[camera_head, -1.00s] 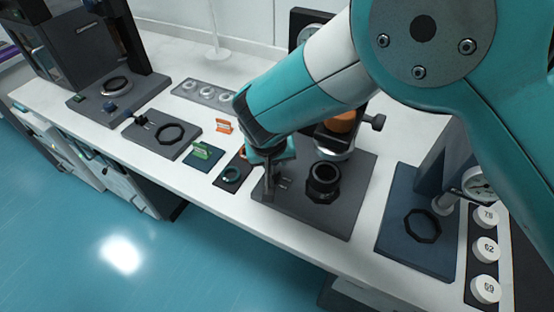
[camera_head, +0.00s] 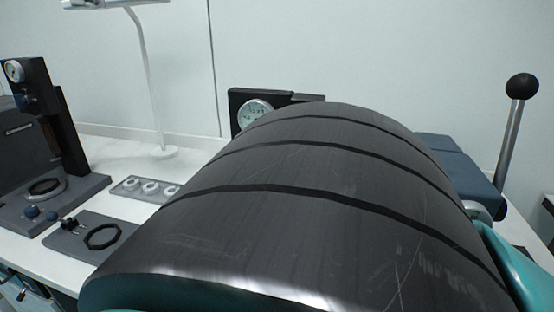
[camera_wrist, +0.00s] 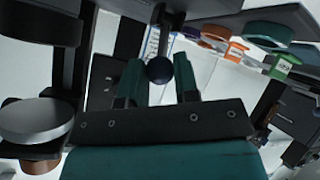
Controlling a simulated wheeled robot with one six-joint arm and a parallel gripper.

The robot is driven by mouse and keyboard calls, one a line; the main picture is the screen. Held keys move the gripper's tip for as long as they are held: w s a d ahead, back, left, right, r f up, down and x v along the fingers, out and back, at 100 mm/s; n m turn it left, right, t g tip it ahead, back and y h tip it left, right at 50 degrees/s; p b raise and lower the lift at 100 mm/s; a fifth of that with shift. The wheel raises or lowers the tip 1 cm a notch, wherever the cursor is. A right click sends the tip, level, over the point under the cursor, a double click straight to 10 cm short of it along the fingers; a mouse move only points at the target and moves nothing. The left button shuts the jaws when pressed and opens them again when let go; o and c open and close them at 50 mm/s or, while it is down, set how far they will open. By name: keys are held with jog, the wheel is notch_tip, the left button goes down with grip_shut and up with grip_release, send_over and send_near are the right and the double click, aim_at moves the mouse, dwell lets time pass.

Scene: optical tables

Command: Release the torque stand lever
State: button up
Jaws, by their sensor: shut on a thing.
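In the wrist view my gripper (camera_wrist: 158,64) has its two teal fingers on either side of a lever's dark ball knob (camera_wrist: 159,70). It is shut on this lever, whose grey rod (camera_wrist: 177,24) runs up from the knob. Which stand this lever belongs to is hard to tell. In the head view my gripper is hidden behind my large dark arm link. Another lever with a black ball knob (camera_head: 522,86) stands almost upright by a blue stand (camera_head: 452,165) at the right. A dark stand with a dial (camera_head: 256,112) shows behind the link.
A dark gauge stand (camera_head: 62,125) and a flat plate with a black ring (camera_head: 103,236) stand at the left. A tray of white rings (camera_head: 150,187) and a lamp (camera_head: 150,80) are behind. Orange (camera_wrist: 237,51) and green (camera_wrist: 281,66) tags show in the wrist view.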

dwell(0.4)
jog(key=o, duration=0.9)
